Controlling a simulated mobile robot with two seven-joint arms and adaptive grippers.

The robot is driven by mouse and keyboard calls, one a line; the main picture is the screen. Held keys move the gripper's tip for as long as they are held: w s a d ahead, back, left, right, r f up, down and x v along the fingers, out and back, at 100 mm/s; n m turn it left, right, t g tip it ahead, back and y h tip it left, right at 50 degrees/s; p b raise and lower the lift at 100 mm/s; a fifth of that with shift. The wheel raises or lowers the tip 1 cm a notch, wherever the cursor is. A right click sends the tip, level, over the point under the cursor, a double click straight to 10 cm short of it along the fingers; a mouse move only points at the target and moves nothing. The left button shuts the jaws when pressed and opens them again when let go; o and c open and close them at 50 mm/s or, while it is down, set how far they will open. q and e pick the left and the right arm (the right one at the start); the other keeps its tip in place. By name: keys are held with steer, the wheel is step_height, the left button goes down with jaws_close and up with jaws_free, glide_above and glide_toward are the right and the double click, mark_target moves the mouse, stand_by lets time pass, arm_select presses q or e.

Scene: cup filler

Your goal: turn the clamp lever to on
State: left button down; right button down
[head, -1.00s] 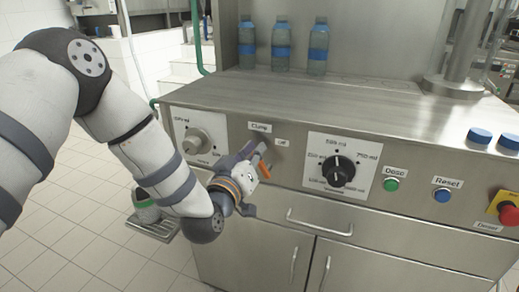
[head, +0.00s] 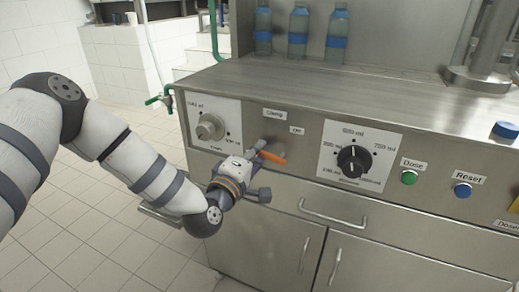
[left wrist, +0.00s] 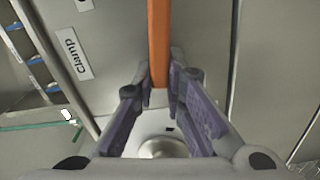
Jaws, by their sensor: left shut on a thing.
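The clamp lever (head: 273,157) is an orange bar on the front panel of the steel machine, below the "Clamp" label (head: 273,114). In the head view it points right and slightly down. In the left wrist view the orange lever (left wrist: 158,45) runs up between the fingers. My left gripper (head: 259,160) is at the lever and shut on it; its fingertips (left wrist: 159,78) lie on either side of the bar. The lever's pivot end is partly hidden by the gripper. A smaller label (head: 296,130) beside it is hard to read. My right gripper is not in view.
A dial knob (head: 209,127) is left of the lever, a black selector knob (head: 353,161) right of it. A green button (head: 409,177) and a blue button (head: 462,190) are farther right. A drawer handle (head: 334,219) sticks out below. Bottles (head: 298,33) stand on top.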

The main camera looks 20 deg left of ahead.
arm_select(q)
steer(key=shift+f+n, duration=0.6)
steer(key=shift+n, duration=0.4)
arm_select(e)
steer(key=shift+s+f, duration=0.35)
arm_select(q)
steer(key=shift+b, duration=0.3)
steer(key=c, duration=1.6)
jaws_free()
steer(key=s, duration=1.2)
steer(key=shift+a, duration=0.2)
